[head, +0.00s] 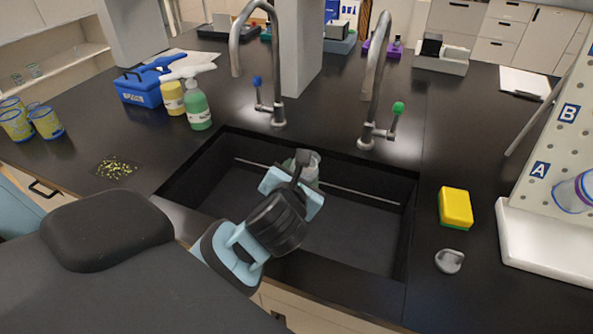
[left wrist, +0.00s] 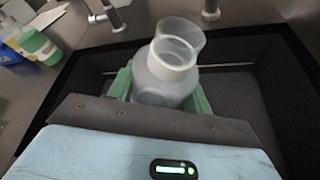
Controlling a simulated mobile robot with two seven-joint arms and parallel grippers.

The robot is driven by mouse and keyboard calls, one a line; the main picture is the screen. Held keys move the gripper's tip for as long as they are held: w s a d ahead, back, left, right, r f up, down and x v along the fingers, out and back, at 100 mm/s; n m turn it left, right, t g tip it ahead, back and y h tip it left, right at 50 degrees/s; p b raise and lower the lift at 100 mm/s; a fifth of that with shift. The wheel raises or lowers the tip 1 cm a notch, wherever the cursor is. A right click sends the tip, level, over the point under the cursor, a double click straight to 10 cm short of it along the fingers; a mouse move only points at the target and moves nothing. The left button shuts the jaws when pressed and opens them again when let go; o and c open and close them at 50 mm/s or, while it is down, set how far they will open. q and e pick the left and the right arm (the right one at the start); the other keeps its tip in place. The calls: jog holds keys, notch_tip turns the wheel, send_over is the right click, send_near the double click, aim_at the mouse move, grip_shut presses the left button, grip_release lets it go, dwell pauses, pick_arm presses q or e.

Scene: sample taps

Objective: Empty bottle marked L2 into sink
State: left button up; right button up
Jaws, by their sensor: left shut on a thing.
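My left gripper (head: 300,182) is over the black sink (head: 355,240), shut on a clear, whitish bottle (head: 310,166). In the left wrist view the bottle (left wrist: 165,78) sits between the green finger pads, with its wide open mouth pointing away from the gripper. No L2 mark is readable on it, and I cannot tell whether liquid is inside. The gripper hides much of the bottle in the head view. Two tall metal taps stand behind the sink, one with a blue knob (head: 257,82) and one with a green knob (head: 398,108). My right gripper is not in view.
A yellow sponge (head: 455,207) and a grey stopper (head: 449,261) lie right of the sink. A white pegboard rack (head: 545,160) stands at far right. A green soap bottle (head: 197,108), a yellow bottle (head: 172,98) and a blue box (head: 140,88) stand behind left.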

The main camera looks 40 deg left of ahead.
pick_arm(q)
jog(key=n+h, duration=0.2)
jog(key=shift+w+d+n, duration=0.1)
jog(key=shift+d+n, duration=0.2)
jog(key=shift+d, duration=0.1)
jog(key=shift+d+f+n, duration=0.1)
jog(key=shift+d+n, duration=0.05)
jog(key=shift+n, duration=0.25)
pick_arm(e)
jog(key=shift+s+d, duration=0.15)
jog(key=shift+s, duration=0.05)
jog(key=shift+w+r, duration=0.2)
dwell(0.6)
